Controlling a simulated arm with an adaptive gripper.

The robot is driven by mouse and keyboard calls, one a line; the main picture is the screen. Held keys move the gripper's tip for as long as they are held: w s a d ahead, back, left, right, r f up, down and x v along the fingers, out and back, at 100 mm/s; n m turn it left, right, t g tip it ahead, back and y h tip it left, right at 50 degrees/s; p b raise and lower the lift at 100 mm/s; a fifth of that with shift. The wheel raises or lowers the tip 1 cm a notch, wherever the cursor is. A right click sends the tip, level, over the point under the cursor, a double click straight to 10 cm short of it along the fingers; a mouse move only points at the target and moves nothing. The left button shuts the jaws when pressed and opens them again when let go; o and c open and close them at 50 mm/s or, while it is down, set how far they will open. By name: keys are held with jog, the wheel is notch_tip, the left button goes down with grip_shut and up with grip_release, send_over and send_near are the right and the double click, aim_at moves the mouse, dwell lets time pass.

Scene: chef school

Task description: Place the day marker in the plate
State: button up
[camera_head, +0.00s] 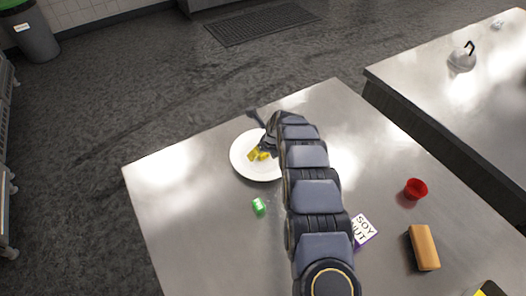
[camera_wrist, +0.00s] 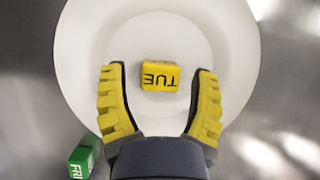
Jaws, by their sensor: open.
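A white plate (camera_head: 240,165) lies on the steel table; in the wrist view its rim (camera_wrist: 75,70) surrounds my gripper. A yellow day marker cube (camera_wrist: 160,77) reading TUE sits on the plate, between my gripper's (camera_wrist: 159,72) spread yellow fingers, with gaps on both sides. In the head view my gripper (camera_head: 261,154) is over the plate, and yellow patches there are hard to tell apart. A green day marker cube (camera_head: 259,206), reading FRI in the wrist view (camera_wrist: 82,162), lies on the table outside the plate, in front of it.
A box reading SOY NUT (camera_head: 365,230) stands right of my arm. A red cup (camera_head: 415,188) and an orange-brown block (camera_head: 424,247) are farther right. A second table (camera_head: 430,75) with a kettle (camera_head: 462,57) stands beyond a gap. The table's left part is clear.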

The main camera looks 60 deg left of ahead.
jog(key=v, duration=1.1)
jog(key=shift+r, duration=0.3)
jog(key=shift+d, duration=0.2)
jog(key=w+d+r+n+h, duration=0.1)
jog(key=w+d+r+n, duration=0.15)
jog(key=d+r, duration=0.45)
jog(key=w+d+r+n, duration=0.2)
jog(key=d+r+n, duration=0.1)
jog(key=d, duration=0.9)
jog(key=w+d+r+n+h, duration=0.1)
jog(key=w+d+r+n, duration=0.15)
jog(key=d+r, duration=0.45)
jog(key=s+d+r+n+h, duration=0.1)
jog(key=s+d+n, duration=0.25)
jog(key=d, duration=0.45)
jog(key=s+d+n+h, duration=0.15)
jog(key=s+d, duration=0.25)
jog(key=d, duration=0.5)
jog(key=s+d+n+g, duration=0.1)
jog(key=s+d+n, duration=0.4)
jog(key=s+d, duration=0.4)
jog(key=s, duration=0.4)
jog(key=shift+g, duration=0.4)
